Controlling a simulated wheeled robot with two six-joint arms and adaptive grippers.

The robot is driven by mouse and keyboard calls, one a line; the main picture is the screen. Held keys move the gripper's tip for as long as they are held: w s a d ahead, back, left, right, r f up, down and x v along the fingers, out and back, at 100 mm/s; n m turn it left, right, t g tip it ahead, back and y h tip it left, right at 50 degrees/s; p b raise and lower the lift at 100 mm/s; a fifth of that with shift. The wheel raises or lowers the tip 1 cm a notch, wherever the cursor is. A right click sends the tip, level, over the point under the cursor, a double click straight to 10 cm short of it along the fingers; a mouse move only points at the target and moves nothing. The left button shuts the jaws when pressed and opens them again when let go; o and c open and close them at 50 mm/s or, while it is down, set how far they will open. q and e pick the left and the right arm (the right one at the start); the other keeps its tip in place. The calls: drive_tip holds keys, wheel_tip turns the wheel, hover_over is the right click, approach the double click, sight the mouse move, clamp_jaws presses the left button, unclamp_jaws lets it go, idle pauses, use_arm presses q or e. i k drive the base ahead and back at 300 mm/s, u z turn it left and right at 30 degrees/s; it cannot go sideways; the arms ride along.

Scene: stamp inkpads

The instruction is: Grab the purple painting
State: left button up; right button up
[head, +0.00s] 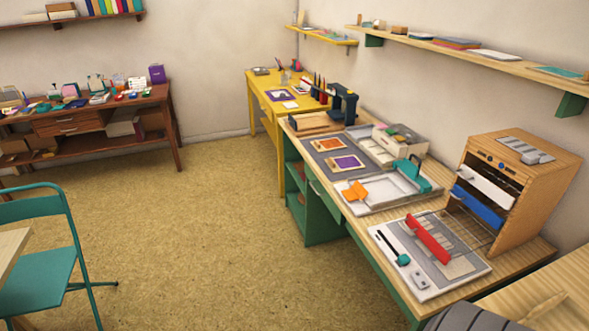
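A purple picture (347,162) with a pale border lies flat on a grey mat on the long green-sided bench, just in front of an orange picture (326,145). Another purple picture with a white shape in it (280,95) lies flat on the yellow table farther back. Both look uncovered from here. Neither of my grippers is in the head view.
A white tray (362,209) with an orange item and a teal tool is nearer on the bench. A white board with a red bar (428,239) and a wooden cabinet (520,190) follow. A teal chair (45,250) stands left. The middle floor is clear.

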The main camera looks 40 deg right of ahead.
sight(348, 163)
drive_tip(key=z, duration=0.15)
drive_tip(key=i, duration=1.05)
drive_tip(key=z, duration=0.6)
drive_tip(key=i, duration=0.95)
drive_tip(key=z, duration=1.45)
drive_tip(key=i, duration=0.7)
drive_tip(key=z, duration=0.85)
